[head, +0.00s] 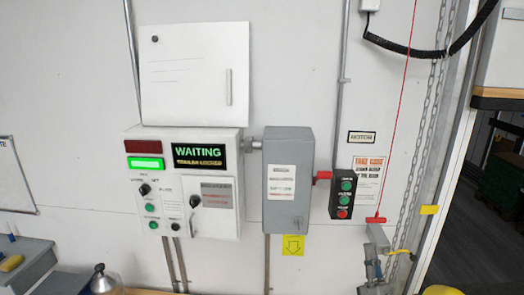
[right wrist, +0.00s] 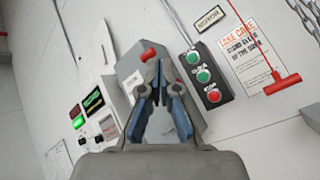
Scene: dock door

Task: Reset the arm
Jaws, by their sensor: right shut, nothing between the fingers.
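My right gripper (right wrist: 157,72) is shut and empty in the right wrist view, its two blue-grey fingers meeting near the tips. In the head view it appears low on the right as a grey jointed shape (head: 374,240), in front of the wall below the button box. The grey switch box (head: 290,198) with a red handle (head: 322,176) is on the wall; the handle also shows just above my fingertips in the wrist view (right wrist: 149,54). The fingers hide part of the switch box there. My left gripper is not in view.
A control panel (head: 167,205) reads WAITING, with a green light lit. A black button box (head: 342,195) has two green buttons and one red. A red pull cord handle (head: 375,220) and chains (head: 429,110) hang at right beside the door opening (head: 455,235).

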